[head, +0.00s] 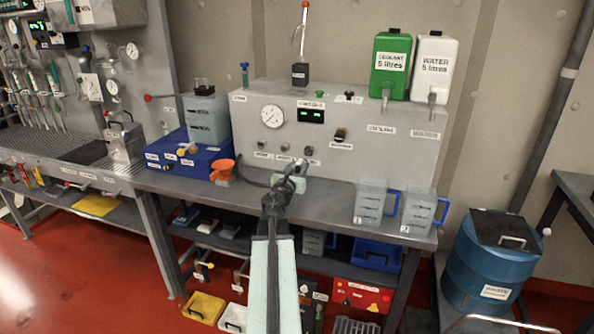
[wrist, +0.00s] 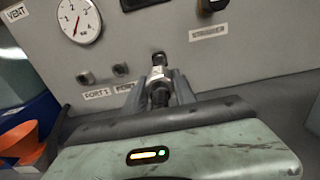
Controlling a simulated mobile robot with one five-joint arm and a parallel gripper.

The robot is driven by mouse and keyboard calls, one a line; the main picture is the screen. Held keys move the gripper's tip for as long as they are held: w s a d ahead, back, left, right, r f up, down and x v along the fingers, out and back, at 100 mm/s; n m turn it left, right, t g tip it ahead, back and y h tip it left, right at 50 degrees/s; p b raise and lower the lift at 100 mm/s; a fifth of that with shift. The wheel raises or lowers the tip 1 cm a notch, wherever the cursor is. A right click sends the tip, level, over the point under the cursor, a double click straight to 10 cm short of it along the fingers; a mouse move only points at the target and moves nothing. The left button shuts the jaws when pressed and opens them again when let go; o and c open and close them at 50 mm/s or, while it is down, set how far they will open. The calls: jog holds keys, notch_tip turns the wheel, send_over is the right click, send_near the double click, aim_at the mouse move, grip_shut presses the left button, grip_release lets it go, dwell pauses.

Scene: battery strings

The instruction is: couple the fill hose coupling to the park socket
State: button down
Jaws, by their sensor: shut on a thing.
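My gripper (head: 288,182) is in front of the grey panel's lower edge. In the wrist view its two fingers (wrist: 160,92) are shut around the fill hose coupling (wrist: 157,80), a metal fitting with a dark lower part. The coupling points at a socket (wrist: 158,58) right of two labelled ports, likely the park socket; its label is hidden in the wrist view. In the head view this socket (head: 308,151) is the rightmost of the row. Whether coupling and socket touch, I cannot tell. A black hose (head: 250,178) runs along the bench to my gripper.
Two clear jugs (head: 370,202) with blue handles stand to the right. The gauge (head: 272,116) and a black knob (head: 340,134) are on the panel above.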

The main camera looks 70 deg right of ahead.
jog(key=shift+w+d, duration=0.15)
jog(key=shift+d, duration=2)
jog(key=shift+w+d, duration=0.1)
jog(key=shift+d, duration=1.7)
jog(key=c, duration=0.9)
grip_release()
jog(key=shift+a, duration=0.1)
jog(key=a, duration=0.8)
jog(key=shift+s, duration=0.2)
jog(key=shift+d, duration=0.15)
